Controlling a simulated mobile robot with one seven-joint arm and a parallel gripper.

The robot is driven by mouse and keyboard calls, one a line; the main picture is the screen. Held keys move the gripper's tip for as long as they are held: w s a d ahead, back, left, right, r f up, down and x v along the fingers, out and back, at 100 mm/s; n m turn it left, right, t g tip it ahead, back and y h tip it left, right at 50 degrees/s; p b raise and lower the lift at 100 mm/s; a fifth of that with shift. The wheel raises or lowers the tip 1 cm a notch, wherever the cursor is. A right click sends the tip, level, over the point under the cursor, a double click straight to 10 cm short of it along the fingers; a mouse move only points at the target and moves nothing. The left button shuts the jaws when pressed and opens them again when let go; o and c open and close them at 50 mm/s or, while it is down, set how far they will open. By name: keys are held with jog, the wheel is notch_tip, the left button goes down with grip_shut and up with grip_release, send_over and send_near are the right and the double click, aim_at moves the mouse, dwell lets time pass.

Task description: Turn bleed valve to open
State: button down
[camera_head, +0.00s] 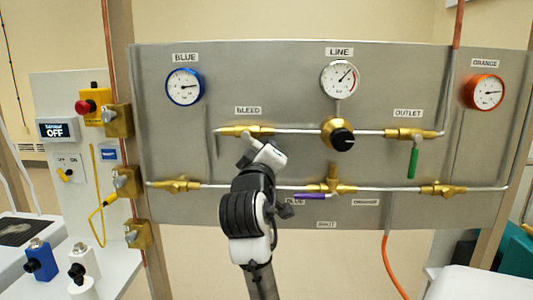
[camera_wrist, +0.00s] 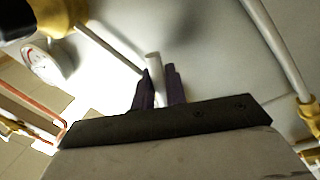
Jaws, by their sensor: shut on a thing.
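The brass bleed valve (camera_head: 247,131) sits on the upper pipe of the grey panel, below the BLEED label (camera_head: 247,110). My gripper (camera_head: 256,143) reaches up to it from below, and my arm hides part of the panel beneath. In the wrist view my two dark fingers (camera_wrist: 159,88) are shut on a pale lever (camera_wrist: 153,62), whose end shows between them. It appears to be the bleed valve's handle. In the head view the handle is mostly hidden by my gripper, so its exact angle cannot be told.
A brass regulator with a black knob (camera_head: 342,138) is right of the bleed valve. The outlet valve's green handle (camera_head: 414,163) hangs down. A purple handle (camera_head: 309,196) lies level on the lower pipe, close to my arm. Gauges (camera_head: 339,78) line the panel's top.

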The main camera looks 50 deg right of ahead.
jog(key=c, duration=1.5)
grip_release()
jog(key=b+v, duration=0.3)
jog(key=v, duration=1.1)
